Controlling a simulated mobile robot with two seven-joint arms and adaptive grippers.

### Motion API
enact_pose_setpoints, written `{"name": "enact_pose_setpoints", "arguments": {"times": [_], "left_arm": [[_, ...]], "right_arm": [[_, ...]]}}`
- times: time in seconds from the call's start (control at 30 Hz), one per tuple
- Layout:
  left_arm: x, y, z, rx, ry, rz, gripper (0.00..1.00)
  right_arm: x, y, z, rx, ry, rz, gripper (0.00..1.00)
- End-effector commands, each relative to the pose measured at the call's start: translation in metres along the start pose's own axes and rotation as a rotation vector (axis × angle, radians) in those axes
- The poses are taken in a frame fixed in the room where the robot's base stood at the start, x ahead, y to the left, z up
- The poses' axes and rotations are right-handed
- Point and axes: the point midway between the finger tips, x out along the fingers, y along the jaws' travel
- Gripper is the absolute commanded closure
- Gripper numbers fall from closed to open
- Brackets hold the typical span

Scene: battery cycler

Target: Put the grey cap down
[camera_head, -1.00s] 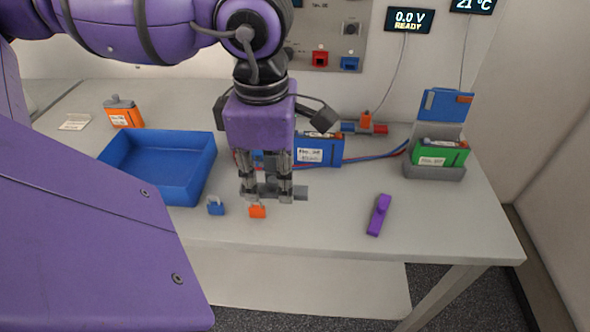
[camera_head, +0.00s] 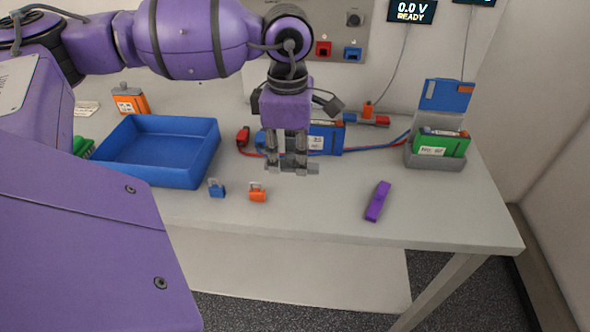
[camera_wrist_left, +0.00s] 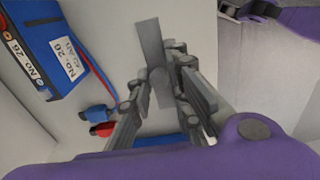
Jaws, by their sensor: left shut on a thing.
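My left gripper (camera_head: 291,163) is in front of the blue battery, above the bench top, with fingers pointing down. It is shut on the grey cap (camera_head: 313,169), whose end sticks out to the right of the fingers. In the left wrist view the cap (camera_wrist_left: 152,42) shows as a flat grey bar with a rounded middle, between the fingers (camera_wrist_left: 165,85); the fingers hide part of it. I cannot tell its exact height above the bench.
A blue tray (camera_head: 205,170) stands left of the gripper. A blue padlock (camera_head: 217,188) and an orange padlock (camera_head: 257,193) lie in front. The blue battery (camera_head: 328,138) with cables is behind. A purple tool (camera_head: 377,201) lies right; bench around it is clear.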

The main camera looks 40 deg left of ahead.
Motion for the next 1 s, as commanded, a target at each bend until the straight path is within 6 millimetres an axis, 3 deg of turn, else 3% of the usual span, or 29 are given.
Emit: {"name": "enact_pose_setpoints", "arguments": {"times": [0.2, 0.37, 0.6, 1.0], "left_arm": [[0.027, 0.021, 0.007, -0.001, -0.001, -0.001, 0.97], [0.034, 0.027, 0.008, -0.001, -0.001, 0.000, 0.97], [0.066, 0.031, 0.009, -0.002, 0.000, -0.002, 0.97], [0.074, 0.031, 0.009, -0.001, -0.001, -0.001, 0.97]], "right_arm": [[-0.002, 0.001, 0.004, 0.001, -0.007, 0.001, 0.64], [-0.004, 0.001, 0.008, 0.002, -0.014, 0.003, 0.64], [-0.004, 0.002, 0.008, 0.001, -0.015, 0.003, 0.64], [-0.001, 0.001, 0.008, 0.000, -0.013, 0.001, 0.64]]}}
